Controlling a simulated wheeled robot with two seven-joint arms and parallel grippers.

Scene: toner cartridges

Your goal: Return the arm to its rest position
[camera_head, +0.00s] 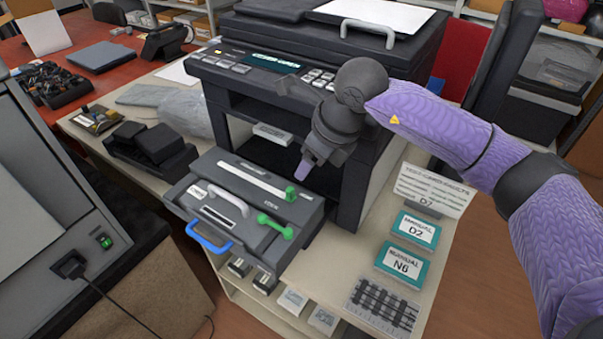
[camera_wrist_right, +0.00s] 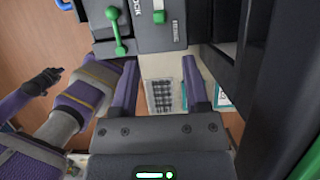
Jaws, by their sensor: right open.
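My right arm (camera_head: 440,125) reaches in from the right in the head view. Its gripper (camera_head: 306,166) is above the pulled-out printer drawer (camera_head: 288,238), near a green knob (camera_head: 290,194). In the wrist view the right gripper (camera_wrist_right: 159,85) has its two purple fingers spread apart with nothing between them. A green lever (camera_wrist_right: 114,30) and the drawer front lie just beyond the fingers. My left gripper is absent from the head view. A dark end part of mine at the left of the wrist view is too small to read.
The black printer (camera_head: 345,190) stands close behind the right gripper. Two manuals, D2 (camera_head: 416,230) and N6 (camera_head: 400,263), a standing sign (camera_head: 434,188) and a dark grid-patterned item (camera_head: 384,307) lie on the table at right. A grey machine (camera_head: 50,200) fills the left.

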